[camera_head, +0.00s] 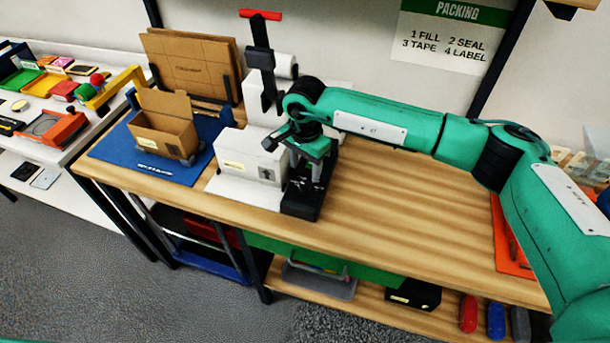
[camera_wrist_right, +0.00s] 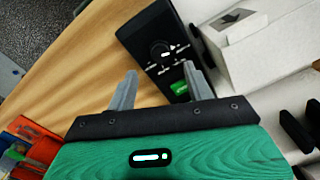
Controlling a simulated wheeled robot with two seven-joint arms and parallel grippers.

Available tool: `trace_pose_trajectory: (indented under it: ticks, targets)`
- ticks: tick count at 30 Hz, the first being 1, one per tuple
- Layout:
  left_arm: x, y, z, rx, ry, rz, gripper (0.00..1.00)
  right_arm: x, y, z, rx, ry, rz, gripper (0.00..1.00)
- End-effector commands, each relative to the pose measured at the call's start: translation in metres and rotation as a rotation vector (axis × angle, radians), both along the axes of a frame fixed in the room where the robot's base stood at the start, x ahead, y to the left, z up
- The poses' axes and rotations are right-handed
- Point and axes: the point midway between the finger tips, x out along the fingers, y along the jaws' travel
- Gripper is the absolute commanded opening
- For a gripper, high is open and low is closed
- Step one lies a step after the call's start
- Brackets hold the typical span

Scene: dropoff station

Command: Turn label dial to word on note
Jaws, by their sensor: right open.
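A black label device (camera_wrist_right: 155,45) lies on the wooden bench. In the right wrist view it has a round dial (camera_wrist_right: 161,50) with a light pointer mark, small words around it too blurred to read, and a green button (camera_wrist_right: 179,88). In the head view the device (camera_head: 300,202) is partly hidden under my right gripper (camera_head: 308,172). My right gripper, also in the right wrist view (camera_wrist_right: 163,88), is open and empty, its fingers apart and pointing toward the device. I cannot make out the note's word. My left gripper is out of view.
A white box (camera_head: 247,155) stands beside the device. An open cardboard box (camera_head: 163,130) sits on a blue mat (camera_head: 135,158) to the left. A stand with a red handle (camera_head: 260,15) rises behind.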

Motion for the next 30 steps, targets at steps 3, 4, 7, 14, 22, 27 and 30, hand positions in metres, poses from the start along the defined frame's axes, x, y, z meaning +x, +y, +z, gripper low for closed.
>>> trace_pose_trajectory:
  ticks: [3,4,7,14,22,27,30]
  targets:
    - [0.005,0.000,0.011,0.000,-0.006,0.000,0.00,-0.001,0.000,-0.022,0.000,0.004,-0.001,0.52]
    - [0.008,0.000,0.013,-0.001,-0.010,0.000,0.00,-0.001,0.000,-0.028,0.000,0.003,-0.001,0.52]
    - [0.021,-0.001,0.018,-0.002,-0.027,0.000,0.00,-0.001,0.000,-0.043,0.001,0.002,-0.001,0.52]
    - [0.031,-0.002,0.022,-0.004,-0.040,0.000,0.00,0.000,0.001,-0.061,0.001,0.000,0.001,0.52]
    - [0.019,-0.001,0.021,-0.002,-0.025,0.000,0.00,0.000,0.000,-0.063,0.002,-0.001,0.001,0.52]
    - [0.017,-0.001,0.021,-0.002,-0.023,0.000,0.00,0.000,0.000,-0.063,0.002,-0.001,0.001,0.21]
    - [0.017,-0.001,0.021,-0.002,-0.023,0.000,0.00,0.000,0.000,-0.063,0.002,-0.001,0.000,0.08]
